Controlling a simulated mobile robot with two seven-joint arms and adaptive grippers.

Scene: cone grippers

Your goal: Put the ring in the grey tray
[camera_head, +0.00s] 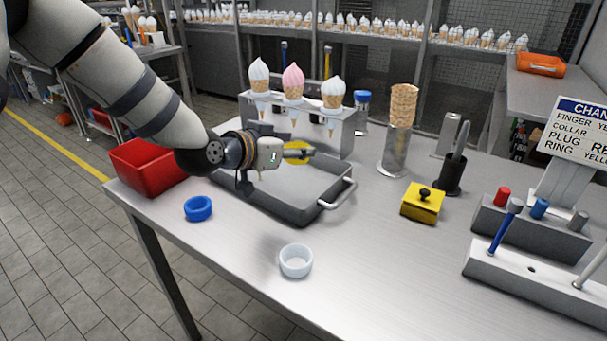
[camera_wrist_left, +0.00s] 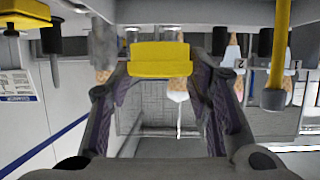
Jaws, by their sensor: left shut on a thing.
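My left gripper (camera_head: 300,153) is shut on a yellow ring (camera_head: 299,159), which shows partly behind the fingers. In the left wrist view the yellow ring (camera_wrist_left: 160,60) sits between the two fingertips (camera_wrist_left: 160,72) and looks like a flat band seen edge-on. The grey tray (camera_head: 268,207) lies on the steel table, and the gripper and ring are over its back part. The tray's bare floor shows, partly covered by my arm. The ring's exact height above the tray is hard to tell. My right gripper is not in view.
A red bin (camera_head: 147,167) stands left of the tray. A cone holder (camera_head: 318,134) stands behind the tray. A yellow block (camera_head: 422,203) and a sign (camera_head: 575,128) are to the right.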

